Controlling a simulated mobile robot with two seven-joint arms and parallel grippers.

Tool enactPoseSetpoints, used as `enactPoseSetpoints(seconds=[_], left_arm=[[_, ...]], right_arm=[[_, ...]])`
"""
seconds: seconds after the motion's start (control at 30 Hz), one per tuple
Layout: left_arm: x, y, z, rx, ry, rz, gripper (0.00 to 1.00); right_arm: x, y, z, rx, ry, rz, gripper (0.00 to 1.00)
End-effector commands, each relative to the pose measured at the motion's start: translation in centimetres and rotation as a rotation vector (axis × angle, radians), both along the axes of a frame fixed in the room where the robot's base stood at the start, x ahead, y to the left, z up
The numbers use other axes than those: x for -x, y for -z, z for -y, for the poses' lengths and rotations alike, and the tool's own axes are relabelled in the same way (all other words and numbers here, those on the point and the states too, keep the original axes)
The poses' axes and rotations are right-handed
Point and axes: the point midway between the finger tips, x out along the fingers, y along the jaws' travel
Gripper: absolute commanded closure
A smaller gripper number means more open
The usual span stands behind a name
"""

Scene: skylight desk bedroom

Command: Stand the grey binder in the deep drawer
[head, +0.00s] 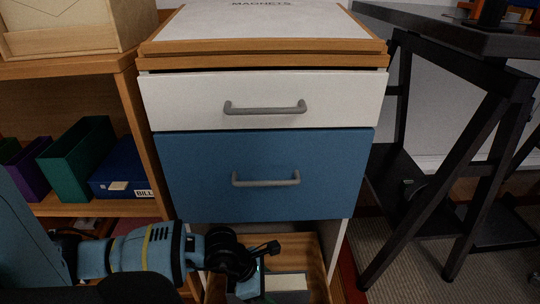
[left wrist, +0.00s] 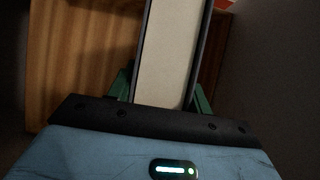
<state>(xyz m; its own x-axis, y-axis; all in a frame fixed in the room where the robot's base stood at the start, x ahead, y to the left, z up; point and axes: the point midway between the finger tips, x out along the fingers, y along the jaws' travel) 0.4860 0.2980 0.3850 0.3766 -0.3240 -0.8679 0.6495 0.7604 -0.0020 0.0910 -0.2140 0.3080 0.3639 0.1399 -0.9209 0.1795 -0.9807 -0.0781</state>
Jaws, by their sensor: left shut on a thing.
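The grey binder (head: 286,283) shows a pale page edge between dark grey covers, low in the head view. In the left wrist view the binder (left wrist: 172,50) stretches away from the hand, between the green fingers. My left gripper (head: 262,278) is shut on it. The deep drawer (head: 312,250) is the open bottom drawer, with wooden walls and floor, and the binder is within its outline. In the left wrist view the drawer's wood (left wrist: 75,60) lies beside and below the binder. I cannot tell whether the binder touches the floor. My right gripper is out of view.
The white drawer (head: 265,90) and blue drawer (head: 265,170) above are shut, with grey handles projecting. A black trestle desk (head: 480,160) stands on the right.

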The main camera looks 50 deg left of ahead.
Motion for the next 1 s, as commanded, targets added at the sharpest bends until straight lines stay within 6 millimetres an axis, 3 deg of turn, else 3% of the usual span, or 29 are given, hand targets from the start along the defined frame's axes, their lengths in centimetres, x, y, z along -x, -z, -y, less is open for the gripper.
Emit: enactPoseSetpoints(seconds=[0.27, 0.6, 1.0], left_arm=[[-0.2, 0.6, 0.0, 0.002, 0.0, 0.006, 1.0], [-0.2, 5.0, 0.0, 0.002, 0.0, 0.005, 1.0], [-0.2, 5.3, 0.0, 0.002, -0.001, 0.007, 1.0]], right_arm=[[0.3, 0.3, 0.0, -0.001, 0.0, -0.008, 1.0], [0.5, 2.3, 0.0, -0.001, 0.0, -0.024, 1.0], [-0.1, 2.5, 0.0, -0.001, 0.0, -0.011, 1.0]])
